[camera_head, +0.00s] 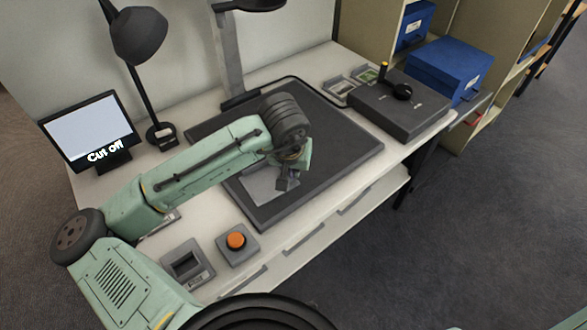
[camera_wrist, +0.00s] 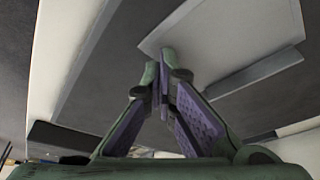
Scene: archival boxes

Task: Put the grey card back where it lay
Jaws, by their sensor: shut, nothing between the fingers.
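A flat light-grey rectangle (camera_head: 262,190), which looks like the grey card, is on the dark mat (camera_head: 340,150) on the table. My arm hides part of it. In the wrist view a pale grey flat piece (camera_wrist: 235,40) with a darker grey edge fills the upper right, and I take it to be the same card. My gripper (camera_head: 287,184) is low over the card's right part in the head view. In the wrist view its fingers (camera_wrist: 163,75) are together, with nothing between them, close to the card's corner. I cannot tell whether the fingertips touch it.
An orange button (camera_head: 236,240) and a grey tray (camera_head: 187,263) are at the table's front. A dark device with knobs (camera_head: 400,103) and small trays (camera_head: 340,88) stand at the right. A lamp (camera_head: 140,35) and a screen reading "Cut off" (camera_head: 90,130) are at the left. The mat's right part is clear.

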